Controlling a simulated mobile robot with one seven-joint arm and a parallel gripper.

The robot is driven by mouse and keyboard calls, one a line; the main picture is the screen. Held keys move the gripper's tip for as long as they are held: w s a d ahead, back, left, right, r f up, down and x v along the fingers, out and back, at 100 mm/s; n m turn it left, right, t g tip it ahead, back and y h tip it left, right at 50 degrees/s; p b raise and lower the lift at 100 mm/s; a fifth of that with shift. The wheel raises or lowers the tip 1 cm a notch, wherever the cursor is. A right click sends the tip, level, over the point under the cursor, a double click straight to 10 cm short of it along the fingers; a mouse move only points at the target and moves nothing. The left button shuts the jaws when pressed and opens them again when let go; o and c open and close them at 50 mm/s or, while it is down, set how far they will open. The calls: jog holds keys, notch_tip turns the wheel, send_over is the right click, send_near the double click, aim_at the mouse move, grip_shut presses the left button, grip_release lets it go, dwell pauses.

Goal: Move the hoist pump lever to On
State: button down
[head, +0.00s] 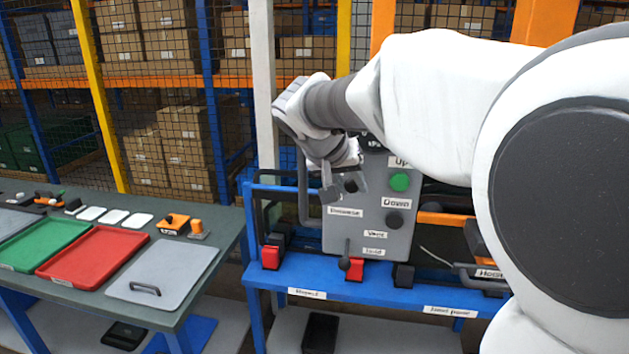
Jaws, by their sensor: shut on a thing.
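The grey hoist control box (372,222) stands upright on the blue bench, with small white labels including Up and Down. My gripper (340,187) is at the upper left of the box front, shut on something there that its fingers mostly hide. I take it to be the pump lever, but I cannot read its On marking or tell its position. A dark round knob (351,185) shows right beside the fingertips. Below, a small lever with a dark ball end (344,263) stands near the labels at the box's bottom, apart from my gripper.
A green button (399,182) and a dark button (395,220) are on the box's right. The blue bench (375,289) carries red and black blocks. Left, a table (235,222) holds a green tray (42,243) and a red tray (92,254). Mesh fencing stands behind.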

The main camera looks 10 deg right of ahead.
jog(key=c, duration=0.6)
grip_release()
jog(key=b+v, duration=0.1)
jog(key=v, duration=1.6)
jog(key=shift+s+a+r, duration=0.1)
jog(key=shift+s+r, duration=0.05)
jog(key=s+d+f+n+y, duration=0.1)
jog(key=s+d+f, duration=0.1)
jog(key=s+f, duration=0.4)
jog(key=s+d+f+n+y, duration=0.1)
jog(key=s+d+f+y, duration=0.1)
jog(key=s+f, duration=0.4)
jog(key=s+d+f+n+y, duration=0.1)
jog(key=s+d+f+y, duration=0.1)
jog(key=s+f, duration=0.4)
jog(key=shift+s+d+f+n+g, duration=0.1)
jog(key=shift+d+f, duration=0.2)
jog(key=shift+f, duration=0.3)
jog(key=shift+w+d+f+n+g, duration=0.1)
jog(key=shift+d+f, duration=0.2)
jog(key=shift+f, duration=0.3)
jog(key=shift+s+d+f+n+g, duration=0.1)
jog(key=shift+d+f, duration=0.15)
jog(key=shift+f, duration=0.35)
